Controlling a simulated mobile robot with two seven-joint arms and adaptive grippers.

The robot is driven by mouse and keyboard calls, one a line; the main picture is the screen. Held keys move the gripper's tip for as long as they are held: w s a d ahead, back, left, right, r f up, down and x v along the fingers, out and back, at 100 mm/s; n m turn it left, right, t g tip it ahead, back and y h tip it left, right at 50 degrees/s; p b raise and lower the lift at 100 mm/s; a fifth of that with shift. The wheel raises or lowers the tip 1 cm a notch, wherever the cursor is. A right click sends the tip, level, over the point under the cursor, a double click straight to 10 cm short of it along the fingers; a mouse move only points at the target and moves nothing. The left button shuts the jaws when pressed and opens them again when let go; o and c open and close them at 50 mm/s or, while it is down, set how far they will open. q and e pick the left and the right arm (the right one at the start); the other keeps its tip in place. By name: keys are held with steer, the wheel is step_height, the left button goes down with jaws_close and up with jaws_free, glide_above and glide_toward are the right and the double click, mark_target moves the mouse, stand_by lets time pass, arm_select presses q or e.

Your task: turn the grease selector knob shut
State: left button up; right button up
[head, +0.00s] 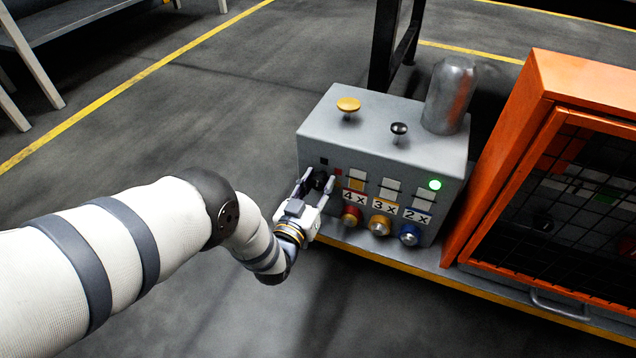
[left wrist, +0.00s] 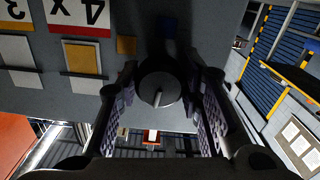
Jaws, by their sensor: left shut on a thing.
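The grease selector knob (left wrist: 159,88) is round and black, with a short pale mark on its face. It sits on the front of a grey control box (head: 385,128), at the box's left end in the head view. My left gripper (head: 319,177) reaches the box front from the left, its two fingers on either side of the knob. In the left wrist view the fingers (left wrist: 160,95) flank the knob, shut on it. A small ochre square (left wrist: 126,45) and a dark blue one (left wrist: 169,24) mark the panel near the knob. My right gripper is not in view.
Red (head: 351,215), yellow (head: 380,225) and blue (head: 409,235) buttons sit under labels right of the gripper. A yellow mushroom button (head: 348,105), a black knob (head: 399,129) and a metal cylinder (head: 449,95) top the box. An orange mesh cage (head: 535,120) stands right.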

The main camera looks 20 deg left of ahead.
arm_select(q)
steer(key=shift+n, duration=0.6)
steer(key=shift+f, duration=0.1)
steer(key=o, duration=1.2)
steer(key=s, duration=1.2)
steer(key=shift+a, duration=0.2)
